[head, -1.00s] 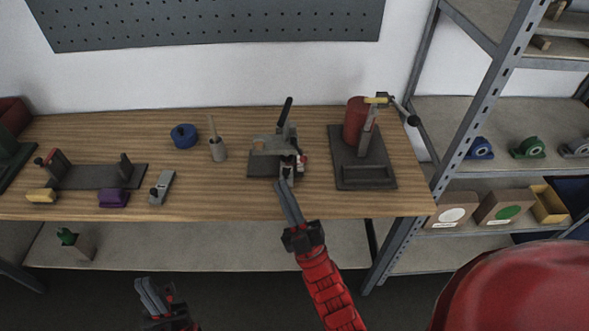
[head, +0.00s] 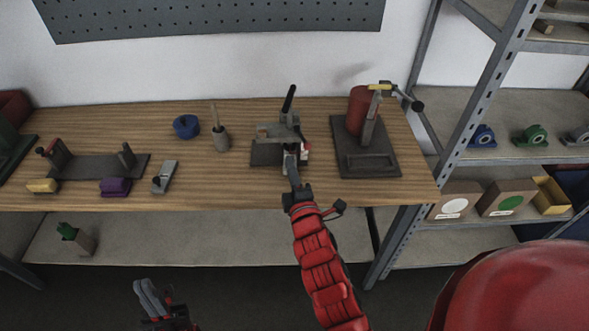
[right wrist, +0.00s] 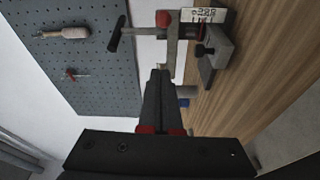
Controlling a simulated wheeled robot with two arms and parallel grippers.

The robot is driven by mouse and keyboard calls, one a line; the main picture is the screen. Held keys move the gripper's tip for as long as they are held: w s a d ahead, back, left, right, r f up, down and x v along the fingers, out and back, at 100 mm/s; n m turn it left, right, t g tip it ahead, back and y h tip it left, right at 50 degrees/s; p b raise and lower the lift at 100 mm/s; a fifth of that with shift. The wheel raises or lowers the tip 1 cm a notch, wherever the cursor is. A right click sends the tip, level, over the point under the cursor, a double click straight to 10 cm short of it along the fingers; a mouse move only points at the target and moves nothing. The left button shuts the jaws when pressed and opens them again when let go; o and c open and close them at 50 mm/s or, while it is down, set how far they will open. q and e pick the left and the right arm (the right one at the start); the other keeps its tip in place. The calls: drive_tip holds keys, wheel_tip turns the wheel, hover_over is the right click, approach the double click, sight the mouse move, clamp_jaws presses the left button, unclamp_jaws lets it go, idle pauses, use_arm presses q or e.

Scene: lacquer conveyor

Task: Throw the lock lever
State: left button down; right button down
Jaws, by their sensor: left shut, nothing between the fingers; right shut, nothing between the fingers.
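A grey clamp-like fixture (head: 270,131) stands on a dark base plate at the middle of the bench. A lever with a black handle (head: 289,98) rises from its back. A red and white part (head: 304,152) is at its right side. My right gripper (head: 291,165) is shut and empty, its tips at the fixture's front; contact is unclear. In the right wrist view, my shut fingers (right wrist: 160,72) point toward grey metalwork with a black T-shaped handle (right wrist: 119,33) and a white label (right wrist: 203,15). My left gripper (head: 145,286) is shut and empty, low in front of the bench.
A red cylinder (head: 360,108) and crank stand on a dark base (head: 352,162) right of the fixture. A pot with a stick (head: 221,140) and a blue round piece (head: 186,126) are to its left. A metal shelf rack (head: 490,95) borders the bench on the right.

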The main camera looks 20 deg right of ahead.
sight(302, 138)
drive_tip(key=w+d+p, duration=0.3)
drive_tip(key=w+d, duration=0.1)
drive_tip(key=shift+w+f+p, duration=0.15)
drive_tip(key=shift+w+p, duration=0.2)
drive_tip(key=shift+p, duration=0.05)
drive_tip(key=shift+d, duration=0.1)
